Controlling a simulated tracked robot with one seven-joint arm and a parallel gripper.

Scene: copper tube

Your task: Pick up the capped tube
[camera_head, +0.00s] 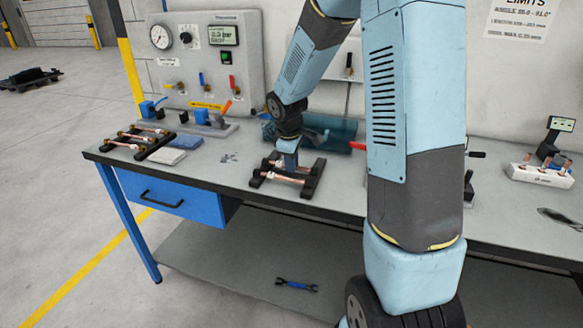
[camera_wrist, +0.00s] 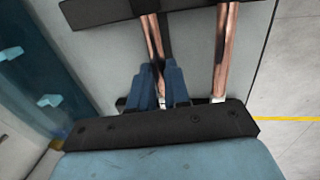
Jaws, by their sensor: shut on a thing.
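Two copper tubes lie side by side across a black rack (camera_head: 312,182) near the bench's front edge. My gripper (camera_head: 289,168) points down over this rack. The other copper tube (camera_wrist: 221,55) lies to the right, apart from the fingers, with a pale end. The held tube still appears to be at the rack; I cannot tell whether it is lifted clear.
Another black rack (camera_head: 147,146) with several tubes stands at the left, beside folded cloths (camera_head: 178,148). A gauge panel (camera_head: 207,62) and a teal translucent box (camera_head: 335,133) stand behind. A white tray (camera_head: 538,176) sits at the right. Bare bench (camera_head: 225,172) lies left of the middle rack.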

